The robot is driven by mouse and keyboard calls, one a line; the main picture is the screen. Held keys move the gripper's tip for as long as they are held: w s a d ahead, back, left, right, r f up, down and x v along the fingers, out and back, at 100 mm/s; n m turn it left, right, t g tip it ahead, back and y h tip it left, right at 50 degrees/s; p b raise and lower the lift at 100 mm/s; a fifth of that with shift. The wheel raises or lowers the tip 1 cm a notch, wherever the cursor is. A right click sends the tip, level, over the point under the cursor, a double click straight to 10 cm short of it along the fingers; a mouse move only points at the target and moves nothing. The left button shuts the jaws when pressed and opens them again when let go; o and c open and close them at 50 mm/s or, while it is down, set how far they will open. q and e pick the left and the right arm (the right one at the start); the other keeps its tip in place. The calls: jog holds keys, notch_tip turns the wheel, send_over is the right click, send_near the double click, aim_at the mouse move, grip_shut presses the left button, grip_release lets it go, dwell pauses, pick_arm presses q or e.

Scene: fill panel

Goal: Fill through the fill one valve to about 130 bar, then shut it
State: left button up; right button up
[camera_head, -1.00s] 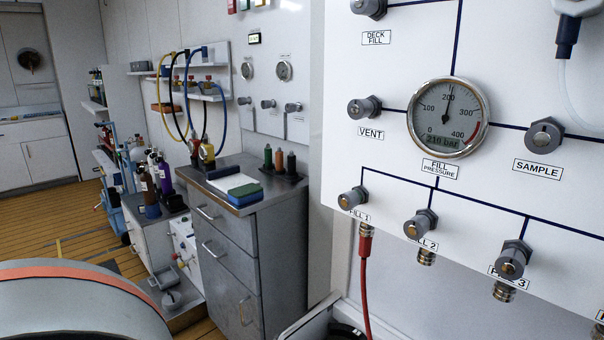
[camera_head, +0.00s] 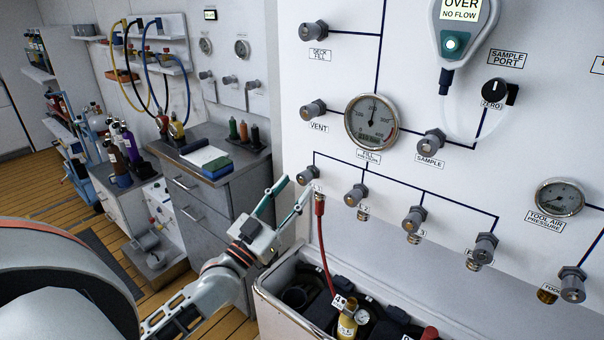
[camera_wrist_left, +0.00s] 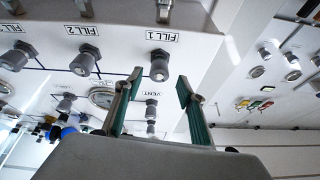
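In the wrist view the knob appears between and beyond the fingertips, seemingly untouched. The fill pressure gauge (camera_head: 371,122) has its needle near the top; its digits are too small to read surely. My right gripper is out of view.
Other fill valves, such as fill two (camera_head: 356,194), line the panel to the right. The vent valve (camera_head: 313,110) is above. A white bin (camera_head: 268,300) stands below the panel; a grey drawer cabinet (camera_head: 205,215) stands left.

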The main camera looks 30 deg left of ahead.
aim_at(301, 180)
pick_arm(q)
jog(key=shift+p+x, duration=0.3)
jog(key=shift+x, duration=2.2)
jog(key=shift+d, duration=0.1)
grip_shut()
jog(key=n+p, duration=0.1)
jog(key=n+y+p, duration=0.1)
jog(key=p, duration=0.1)
jog(key=shift+r, duration=0.25)
jog(key=shift+n+y+p, duration=0.3)
jog(key=shift+n+p, duration=0.1)
jog(key=shift+f, duration=0.2)
